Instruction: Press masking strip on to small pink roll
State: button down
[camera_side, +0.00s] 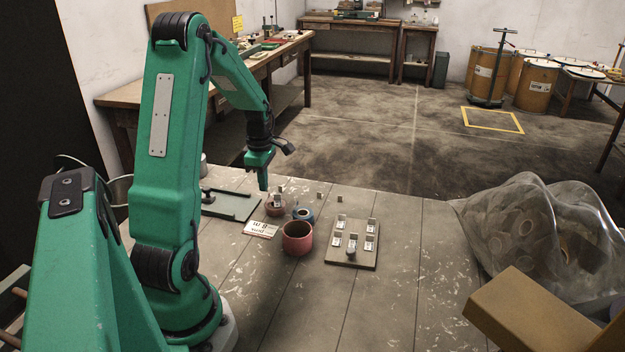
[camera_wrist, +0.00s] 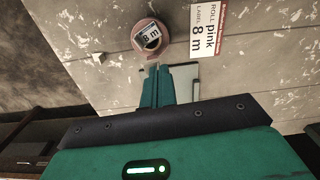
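I cannot make out a masking strip for sure; small tan pieces (camera_side: 319,197) stand on the table beyond the rolls.
A blue roll (camera_side: 303,214) and a larger pink pot-like roll (camera_side: 297,240) stand close by. A label card (camera_side: 260,230) lies in front. A board (camera_side: 350,262) with several tagged pieces is to the right, a green plate (camera_side: 232,207) to the left. A clear bag (camera_side: 530,235) fills the far right.

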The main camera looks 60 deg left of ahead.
jog(key=shift+f, duration=1.9)
jog(key=shift+f, duration=0.45)
dwell(1.1)
jog(key=c, duration=1.6)
grip_release()
jog(key=shift+c, duration=0.2)
jog(key=shift+o, duration=0.2)
jog(key=o, duration=0.3)
jog(key=shift+o, duration=0.2)
jog(key=shift+r, duration=0.15)
jog(key=shift+r, duration=2.9)
